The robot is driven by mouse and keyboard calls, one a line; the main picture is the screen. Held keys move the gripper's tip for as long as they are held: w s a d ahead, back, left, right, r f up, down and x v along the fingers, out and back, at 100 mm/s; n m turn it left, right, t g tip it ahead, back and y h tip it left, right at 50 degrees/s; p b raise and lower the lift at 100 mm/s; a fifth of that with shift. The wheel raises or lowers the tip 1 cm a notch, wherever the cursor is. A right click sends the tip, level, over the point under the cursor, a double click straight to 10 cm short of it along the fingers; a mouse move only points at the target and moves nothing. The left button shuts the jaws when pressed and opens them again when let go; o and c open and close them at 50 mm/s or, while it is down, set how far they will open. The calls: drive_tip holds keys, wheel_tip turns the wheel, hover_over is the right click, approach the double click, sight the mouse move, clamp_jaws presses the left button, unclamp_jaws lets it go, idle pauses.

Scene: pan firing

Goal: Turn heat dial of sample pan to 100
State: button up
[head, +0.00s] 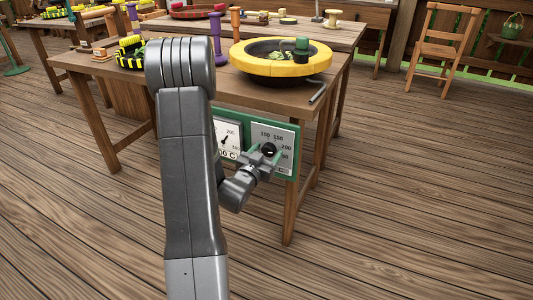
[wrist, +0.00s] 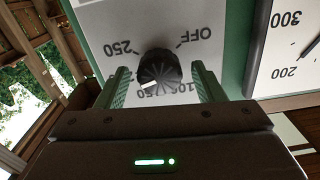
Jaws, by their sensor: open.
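The heat dial (head: 269,149) is a black round knob on a white panel with a green frame on the table's front. In the wrist view the ridged dial (wrist: 160,66) carries a white mark at its lower left; the picture is turned, with OFF, 250 and partly hidden numbers around it. My gripper (head: 265,153) is open, with one green finger on each side of the dial; in the wrist view its fingers (wrist: 162,82) flank the knob with gaps visible. Whether they touch it cannot be told. A dark pan with a yellow rim (head: 240,61) sits on the table above.
A gauge panel (head: 230,128) with a black needle is left of the dial, partly behind my arm. The wooden table (head: 215,91) holds purple and wooden posts. A metal bar (head: 318,93) lies by the pan. The floor at right (head: 420,180) is clear.

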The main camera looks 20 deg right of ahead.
drive_tip(key=c, duration=1)
drive_tip(key=shift+o, duration=0.2)
drive_tip(key=shift+n, duration=0.4)
drive_tip(key=n, duration=0.3)
drive_tip(key=shift+n+b, duration=0.3)
drive_tip(key=n, duration=0.5)
drive_tip(key=shift+w+n, duration=0.1)
drive_tip(key=shift+n, duration=0.2)
drive_tip(key=n+p, duration=0.1)
drive_tip(key=n, duration=0.4)
drive_tip(key=shift+a+p, duration=0.1)
drive_tip(key=shift+p, duration=0.2)
drive_tip(key=shift+f+n+p, duration=0.15)
drive_tip(key=shift+n+p, duration=0.45)
drive_tip(key=shift+n, duration=1.8)
